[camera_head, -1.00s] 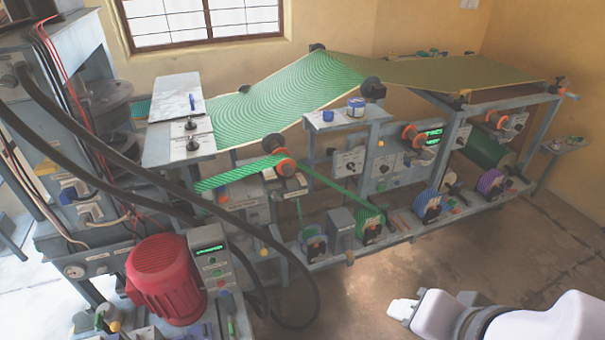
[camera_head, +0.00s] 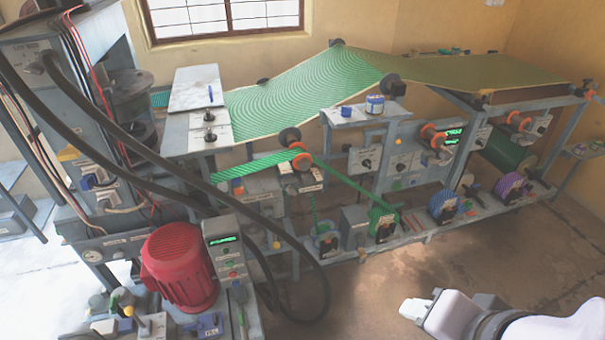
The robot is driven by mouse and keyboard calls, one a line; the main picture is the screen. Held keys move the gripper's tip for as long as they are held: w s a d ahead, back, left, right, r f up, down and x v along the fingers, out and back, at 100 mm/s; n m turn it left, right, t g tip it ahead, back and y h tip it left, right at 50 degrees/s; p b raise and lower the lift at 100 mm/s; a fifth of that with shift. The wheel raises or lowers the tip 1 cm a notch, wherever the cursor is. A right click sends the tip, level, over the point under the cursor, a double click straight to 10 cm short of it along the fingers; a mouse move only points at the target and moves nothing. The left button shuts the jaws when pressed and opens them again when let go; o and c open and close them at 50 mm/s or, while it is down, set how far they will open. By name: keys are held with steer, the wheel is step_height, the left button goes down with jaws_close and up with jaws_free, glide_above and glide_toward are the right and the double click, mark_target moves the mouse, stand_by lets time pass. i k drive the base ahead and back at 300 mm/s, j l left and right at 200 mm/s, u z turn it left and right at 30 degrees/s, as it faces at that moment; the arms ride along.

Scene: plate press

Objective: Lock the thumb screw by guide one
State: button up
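The thumb screw by guide one cannot be picked out; the labels are too small to read. An orange-flanged roller (camera_head: 301,161) carries the green web at the middle of the machine, with small labelled blocks under it. Other orange-flanged rollers sit further right, one at the middle right (camera_head: 432,132) and one at the far right (camera_head: 519,121). Which of these is guide one I cannot tell. My gripper (camera_head: 414,309) shows as a small pale tip at the lower right, over the floor, apart from the machine. Whether its fingers are open is too small to tell.
A red motor (camera_head: 178,265) and a control box with a green display (camera_head: 226,250) stand at the front left. Thick black hoses (camera_head: 150,150) loop before the press. A low rail with spools (camera_head: 443,206) runs along the machine. The floor (camera_head: 480,260) in front is clear.

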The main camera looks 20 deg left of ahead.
mark_target(290, 190)
steer(key=i+j+u, duration=0.2)
steer(key=j+u, duration=0.15)
steer(key=i+j+u, duration=0.2)
steer(key=j+u, duration=0.15)
steer(key=i+j+u, duration=0.3)
